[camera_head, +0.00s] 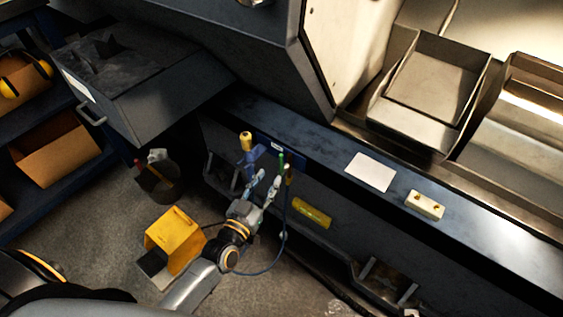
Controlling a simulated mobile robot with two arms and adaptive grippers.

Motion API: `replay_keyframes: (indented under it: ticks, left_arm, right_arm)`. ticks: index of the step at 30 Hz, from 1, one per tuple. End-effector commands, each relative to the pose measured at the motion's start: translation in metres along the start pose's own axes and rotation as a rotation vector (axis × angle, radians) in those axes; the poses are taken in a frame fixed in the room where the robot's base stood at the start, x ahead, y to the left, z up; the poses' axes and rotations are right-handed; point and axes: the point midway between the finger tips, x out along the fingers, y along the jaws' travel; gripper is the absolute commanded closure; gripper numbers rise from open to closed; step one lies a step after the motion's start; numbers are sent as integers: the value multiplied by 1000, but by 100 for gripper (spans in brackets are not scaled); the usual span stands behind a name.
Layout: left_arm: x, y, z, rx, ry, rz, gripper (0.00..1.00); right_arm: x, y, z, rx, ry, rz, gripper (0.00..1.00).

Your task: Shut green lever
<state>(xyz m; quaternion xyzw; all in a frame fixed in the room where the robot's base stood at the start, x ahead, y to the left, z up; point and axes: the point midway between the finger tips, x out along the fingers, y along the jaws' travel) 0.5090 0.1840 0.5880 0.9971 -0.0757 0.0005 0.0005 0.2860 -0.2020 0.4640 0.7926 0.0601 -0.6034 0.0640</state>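The green lever (281,160) is a thin, upright green handle on the front of the dark machine bed, just right of a blue lever-like part (251,156). My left gripper (267,179) reaches up from the lower left, with its two fingers spread and nothing visible between them. Its fingertips are just below and left of the green lever; I cannot tell whether they touch it. The lower end of the lever is hard to make out beside the right finger. My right gripper is not in view.
A yellow-topped handle (246,141) stands beside the blue part. A dark cable hangs close to the gripper. A yellow foot-pedal box (174,240) stands on the floor. A white card (371,172) and a cream block (425,205) lie on the ledge. A grey drawer (150,90) juts out left.

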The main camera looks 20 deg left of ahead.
Motion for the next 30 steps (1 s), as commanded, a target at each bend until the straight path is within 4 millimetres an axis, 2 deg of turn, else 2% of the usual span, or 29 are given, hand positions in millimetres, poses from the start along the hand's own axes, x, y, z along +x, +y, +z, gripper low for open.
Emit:
replay_keyframes:
  ticks: [1, 6, 12, 18, 25, 26, 30]
  left_arm:
    - [13, 0, 0, -1, 5, 0, 65]
    - [49, 0, 1, -1, 2, 0, 65]
    - [77, 0, 2, 0, 0, 1, 65]
    - [87, 0, 1, -1, -1, 1, 65]
    - [88, 0, 0, -1, -1, 1, 65]
    - [88, 0, 0, -1, -1, 1, 67]
    - [88, 0, 0, -1, -1, 1, 95]
  right_arm:
    - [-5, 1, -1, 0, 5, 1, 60]
    - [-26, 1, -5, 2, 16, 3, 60]
    - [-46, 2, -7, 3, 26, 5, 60]
    - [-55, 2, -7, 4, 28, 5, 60]
    - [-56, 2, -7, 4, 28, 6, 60]
    - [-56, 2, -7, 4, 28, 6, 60]
    - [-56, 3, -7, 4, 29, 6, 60]
